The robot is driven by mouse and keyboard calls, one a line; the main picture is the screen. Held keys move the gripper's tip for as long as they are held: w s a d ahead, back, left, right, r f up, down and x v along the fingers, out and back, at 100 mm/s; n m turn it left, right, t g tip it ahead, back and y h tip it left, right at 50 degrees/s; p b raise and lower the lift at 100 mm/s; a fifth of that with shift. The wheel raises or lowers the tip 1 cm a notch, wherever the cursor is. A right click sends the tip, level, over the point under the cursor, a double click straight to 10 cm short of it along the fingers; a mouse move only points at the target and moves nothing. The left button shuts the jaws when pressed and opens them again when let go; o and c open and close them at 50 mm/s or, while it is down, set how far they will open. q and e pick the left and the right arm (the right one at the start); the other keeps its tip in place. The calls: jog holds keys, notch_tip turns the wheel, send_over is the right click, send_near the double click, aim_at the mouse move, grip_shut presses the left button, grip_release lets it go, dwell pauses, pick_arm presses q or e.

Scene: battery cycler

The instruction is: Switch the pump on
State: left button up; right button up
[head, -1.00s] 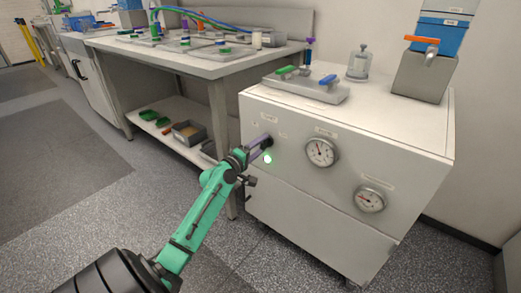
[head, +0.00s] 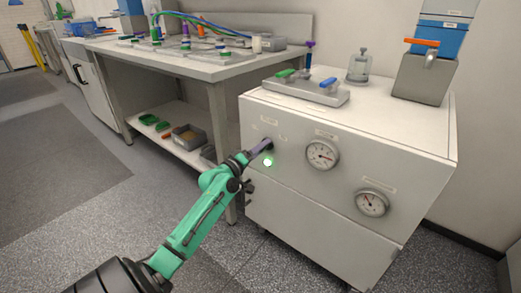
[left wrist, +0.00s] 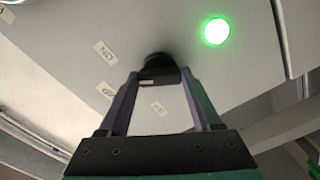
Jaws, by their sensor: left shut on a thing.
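The pump switch is a black rotary knob (left wrist: 157,68) on the front panel of the white cabinet (head: 325,225). In the head view it is mostly hidden at my fingertips. My left gripper (head: 264,147) is shut on it; in the left wrist view my two fingers (left wrist: 157,82) reach the knob from both sides. Small labels surround the knob; one (left wrist: 105,52) appears to read ON upside down, the others are hard to read. A round green lamp (head: 267,162) glows beside the knob, also in the left wrist view (left wrist: 215,31). My right gripper is not in view.
Two dial gauges, the upper (head: 322,155) and the lower (head: 371,203), sit right of the knob. A grey valve block (head: 305,92) and a tapped container (head: 424,78) stand on the cabinet. A workbench (head: 185,65) stands behind left.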

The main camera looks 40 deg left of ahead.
pick_arm(q)
jog(key=shift+f, duration=0.1)
jog(key=o, duration=1.4)
jog(key=shift+s, duration=0.1)
jog(key=s, duration=1.4)
jog(key=shift+s+d+b, duration=0.2)
jog(key=shift+b, duration=0.15)
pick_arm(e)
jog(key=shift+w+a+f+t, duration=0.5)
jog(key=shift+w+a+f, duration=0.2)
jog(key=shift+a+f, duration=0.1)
